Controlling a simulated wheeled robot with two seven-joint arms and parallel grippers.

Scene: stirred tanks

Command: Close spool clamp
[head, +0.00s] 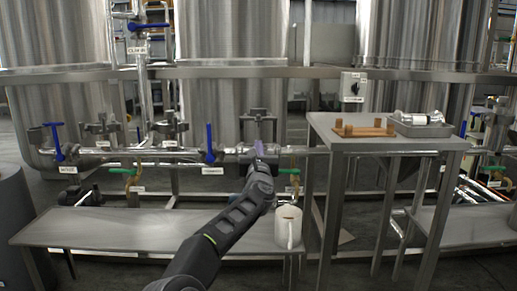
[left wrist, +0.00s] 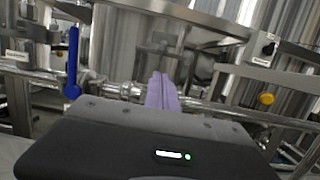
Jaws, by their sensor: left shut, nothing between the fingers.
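A dark metal clamp (head: 258,122) stands on the horizontal pipe in the middle of the head view, with its upper part raised. In the left wrist view the clamp (left wrist: 163,48) is just behind my fingers. My left gripper (head: 259,148) is in front of the clamp, its purple fingers together and empty. They also show in the left wrist view (left wrist: 161,90), pointing at the pipe and hiding the clamp's lower part. I cannot tell whether the fingertips touch it. My right gripper is not in view.
Blue-handled valves (head: 209,143) and (head: 55,143) sit on the pipe. A higher steel table (head: 370,143) at right holds a wooden rack (head: 362,130) and a tray (head: 425,130).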

